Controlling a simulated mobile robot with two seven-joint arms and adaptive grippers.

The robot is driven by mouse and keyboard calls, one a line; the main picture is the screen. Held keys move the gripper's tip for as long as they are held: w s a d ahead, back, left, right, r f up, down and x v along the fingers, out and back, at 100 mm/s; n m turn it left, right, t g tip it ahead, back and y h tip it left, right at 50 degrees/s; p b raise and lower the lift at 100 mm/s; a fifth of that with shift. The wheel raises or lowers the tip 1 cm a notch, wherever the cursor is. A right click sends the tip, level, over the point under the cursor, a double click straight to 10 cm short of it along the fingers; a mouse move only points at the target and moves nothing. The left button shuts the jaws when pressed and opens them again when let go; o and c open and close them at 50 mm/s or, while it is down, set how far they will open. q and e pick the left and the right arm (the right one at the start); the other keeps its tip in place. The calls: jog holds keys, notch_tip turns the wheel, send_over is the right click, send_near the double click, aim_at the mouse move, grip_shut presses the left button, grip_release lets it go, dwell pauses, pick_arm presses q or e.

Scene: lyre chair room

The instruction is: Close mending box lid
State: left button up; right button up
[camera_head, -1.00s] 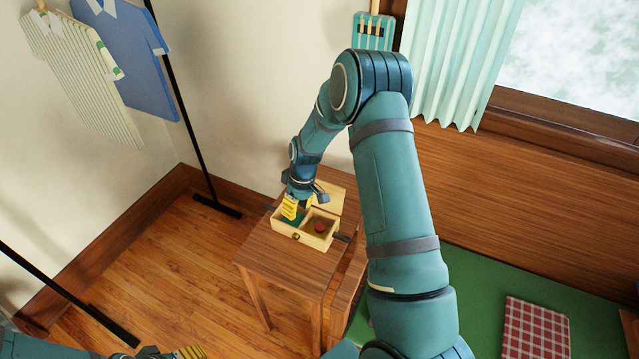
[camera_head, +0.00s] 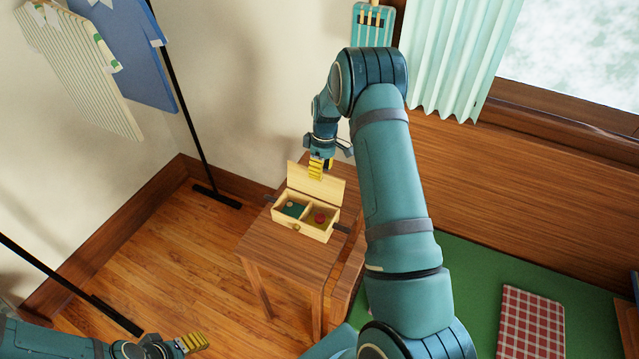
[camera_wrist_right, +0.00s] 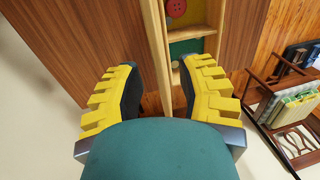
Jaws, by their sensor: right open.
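The mending box (camera_head: 318,234) is a pale wooden box on a small wooden table. Its lid (camera_head: 328,190) stands raised at the back edge, leaning back. The open box shows two compartments, one with green contents and one with a red item. My right gripper (camera_head: 316,172) is open at the lid's upper edge. In the right wrist view the lid appears edge-on (camera_wrist_right: 157,45) between the open yellow fingers; contact cannot be told. My left gripper (camera_head: 194,343) is low at the left, away from the box; its opening is unclear.
The small table (camera_head: 274,246) has bare top in front of the box. The wall is close behind it. A clothes rack (camera_head: 190,110) with shirts stands to the left. A green surface with a checked cloth (camera_head: 532,325) is at the right.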

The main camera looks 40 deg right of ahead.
aim_at(320, 188)
jog(key=shift+s+a+f, duration=0.1)
jog(key=shift+a+f, duration=0.1)
jog(key=shift+f, duration=1)
jog(key=shift+s+a+f, duration=0.1)
jog(key=shift+a+f, duration=0.05)
jog(key=shift+f, duration=1)
grip_shut()
